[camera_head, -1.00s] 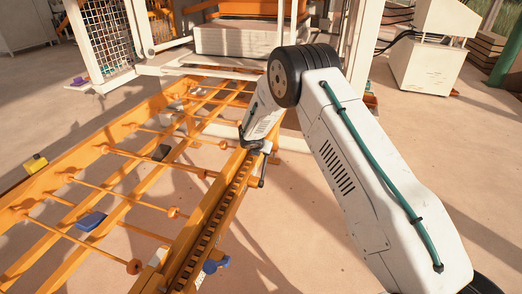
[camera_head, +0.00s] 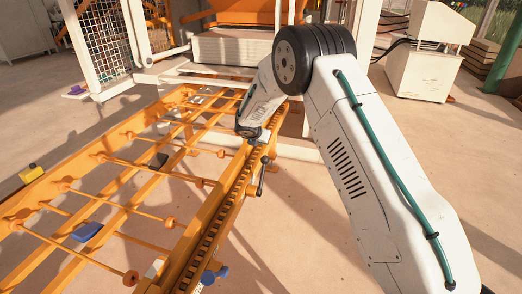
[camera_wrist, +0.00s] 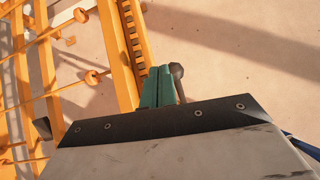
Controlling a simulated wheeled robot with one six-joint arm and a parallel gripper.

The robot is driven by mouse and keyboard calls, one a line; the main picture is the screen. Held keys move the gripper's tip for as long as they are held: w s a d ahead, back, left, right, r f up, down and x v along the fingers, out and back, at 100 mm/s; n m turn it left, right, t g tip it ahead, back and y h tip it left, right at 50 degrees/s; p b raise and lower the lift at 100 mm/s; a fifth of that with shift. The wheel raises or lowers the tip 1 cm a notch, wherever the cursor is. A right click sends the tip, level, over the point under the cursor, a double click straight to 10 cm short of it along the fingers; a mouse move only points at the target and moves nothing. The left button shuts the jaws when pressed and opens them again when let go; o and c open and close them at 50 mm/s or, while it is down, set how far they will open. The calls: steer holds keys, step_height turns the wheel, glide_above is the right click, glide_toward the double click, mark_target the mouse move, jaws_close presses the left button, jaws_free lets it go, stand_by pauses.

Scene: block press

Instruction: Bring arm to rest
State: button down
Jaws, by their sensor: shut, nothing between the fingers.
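My white arm reaches in from the lower right in the head view and bends at a black joint. My gripper (camera_wrist: 158,86) shows in the wrist view as two green fingers pressed together with nothing between them. It is beside the orange rail with dark slots (camera_head: 226,200), and a dark-knobbed lever (camera_wrist: 177,70) shows just beyond the fingertips. In the head view the fingers are hidden behind the wrist, and the lever (camera_head: 262,176) hangs at the rail's right side.
An orange roller frame (camera_head: 110,190) runs along the left, with a blue block (camera_head: 87,231) and a dark block (camera_head: 158,160) on it. A yellow block (camera_head: 32,173) is at its left edge. A white press (camera_head: 235,50) stands behind. The floor at right (camera_head: 465,150) is clear.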

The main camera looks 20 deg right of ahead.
steer(key=shift+s+r, duration=0.1)
steer(key=shift+r, duration=0.5)
steer(key=s+d+m+g+h, duration=0.1)
steer(key=s+d+m+g, duration=0.2)
steer(key=s+m, duration=0.55)
steer(key=s+r+m+y, duration=0.2)
steer(key=s+r+m, duration=0.4)
steer(key=s, duration=1.1)
steer(key=s+r+m+g+y, duration=0.1)
steer(key=s+r+m, duration=0.6)
steer(key=s+r, duration=0.4)
steer(key=s+r+m+g+y, duration=0.1)
steer(key=s+r+m, duration=0.6)
steer(key=s, duration=1.6)
steer(key=shift+s+r+y, duration=0.25)
steer(key=shift+r+y, duration=0.5)
steer(key=shift+y, duration=0.05)
